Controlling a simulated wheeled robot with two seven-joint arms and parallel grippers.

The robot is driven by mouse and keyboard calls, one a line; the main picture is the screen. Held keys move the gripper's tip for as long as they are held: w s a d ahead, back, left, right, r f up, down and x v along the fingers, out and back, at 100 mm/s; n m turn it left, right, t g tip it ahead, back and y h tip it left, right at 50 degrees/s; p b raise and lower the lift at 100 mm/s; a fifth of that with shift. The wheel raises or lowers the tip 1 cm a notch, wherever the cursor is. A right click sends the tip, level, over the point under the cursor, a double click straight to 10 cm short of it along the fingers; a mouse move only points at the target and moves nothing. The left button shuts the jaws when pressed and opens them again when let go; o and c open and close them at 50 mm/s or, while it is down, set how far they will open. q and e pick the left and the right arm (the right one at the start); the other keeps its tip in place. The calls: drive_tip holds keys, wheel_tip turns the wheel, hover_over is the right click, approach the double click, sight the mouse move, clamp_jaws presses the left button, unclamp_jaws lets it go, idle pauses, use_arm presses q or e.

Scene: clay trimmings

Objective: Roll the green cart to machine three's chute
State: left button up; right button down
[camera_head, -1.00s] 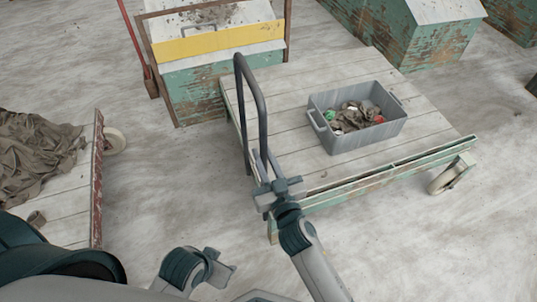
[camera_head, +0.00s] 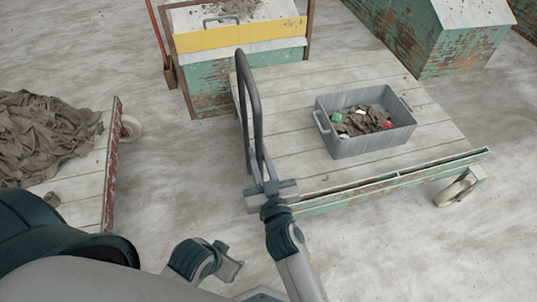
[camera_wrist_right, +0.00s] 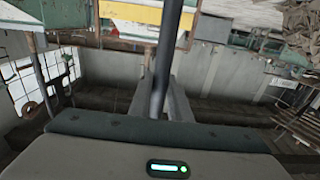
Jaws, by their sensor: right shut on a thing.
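The green cart (camera_head: 300,165) has a pale plank deck, a worn green edge and a dark tubular push handle (camera_head: 252,95) at its left end. My right gripper (camera_head: 271,189) is shut on the handle's near upright, low on the bar. In the right wrist view the grey bar (camera_wrist_right: 166,65) runs between the fingers (camera_wrist_right: 168,100). A grey bin (camera_head: 366,142) with crumpled cloth and scraps sits on the deck. My left gripper (camera_head: 230,258) hangs low over the floor, apart from the cart; its jaws are too unclear to judge. Beyond the cart stands a green machine (camera_head: 245,75) with a yellow band; no number is readable.
A red-edged cart (camera_head: 110,165) with a heap of brown cloth (camera_head: 45,135) stands at the left. A red-handled tool (camera_head: 160,45) leans by the yellow-banded machine. Another worn green machine (camera_head: 465,45) stands at the back right. Open floor (camera_head: 165,195) lies between the two carts.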

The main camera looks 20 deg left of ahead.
drive_tip(key=shift+s+a, duration=0.7)
drive_tip(key=shift+a, duration=0.25)
